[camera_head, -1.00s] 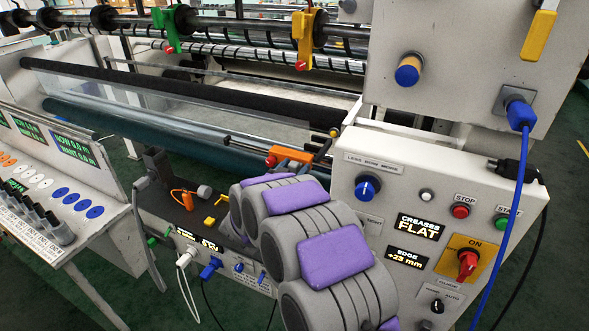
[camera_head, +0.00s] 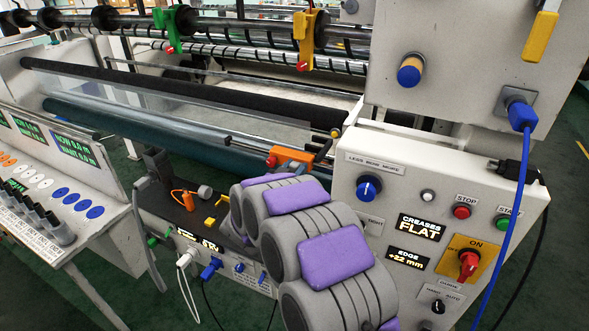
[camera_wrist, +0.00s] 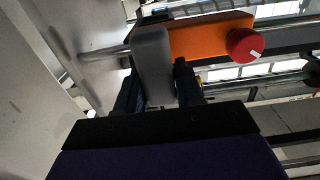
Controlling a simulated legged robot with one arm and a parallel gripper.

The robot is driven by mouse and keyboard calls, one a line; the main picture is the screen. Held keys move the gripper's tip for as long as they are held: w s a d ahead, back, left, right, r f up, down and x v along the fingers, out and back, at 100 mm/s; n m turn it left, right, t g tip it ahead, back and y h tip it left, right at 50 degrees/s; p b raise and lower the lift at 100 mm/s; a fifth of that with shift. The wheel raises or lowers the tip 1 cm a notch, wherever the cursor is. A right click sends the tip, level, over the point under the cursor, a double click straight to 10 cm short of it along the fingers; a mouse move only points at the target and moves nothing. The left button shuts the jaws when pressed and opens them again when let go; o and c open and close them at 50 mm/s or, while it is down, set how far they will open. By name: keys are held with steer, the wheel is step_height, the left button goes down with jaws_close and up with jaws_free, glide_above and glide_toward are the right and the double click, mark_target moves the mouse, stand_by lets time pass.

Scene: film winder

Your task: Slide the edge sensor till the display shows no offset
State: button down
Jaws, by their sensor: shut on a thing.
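The edge sensor is an orange block (camera_head: 293,155) with a red knob, on a rail at the right end of the rollers. In the wrist view its orange body (camera_wrist: 205,38) and red knob (camera_wrist: 245,45) are close ahead. My gripper (camera_wrist: 158,85) has its dark fingers on either side of the sensor's grey upright tab (camera_wrist: 152,62) and is shut on it. In the head view my arm hides the gripper. The edge display (camera_head: 408,259) on the white panel reads +22 mm.
The creases display (camera_head: 421,228) reads FLAT. The white panel (camera_head: 345,195) carries a blue knob (camera_head: 369,187), a red stop button (camera_head: 462,212) and a red switch (camera_head: 468,265). A blue cable (camera_head: 505,230) hangs at right. Clear film runs over dark rollers behind the sensor.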

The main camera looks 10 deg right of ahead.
steer(key=shift+w+a+r+p, duration=0.25)
steer(key=shift+w+a+p, duration=0.3)
steer(key=shift+a+p, duration=0.35)
steer(key=shift+w+a+f+p, duration=0.15)
steer(key=shift+w+f+p, duration=0.05)
steer(key=shift+f+p, duration=0.1)
steer(key=c, duration=0.8)
jaws_free()
steer(key=shift+s, duration=0.1)
steer(key=v, duration=1.7)
steer(key=shift+a, duration=0.15)
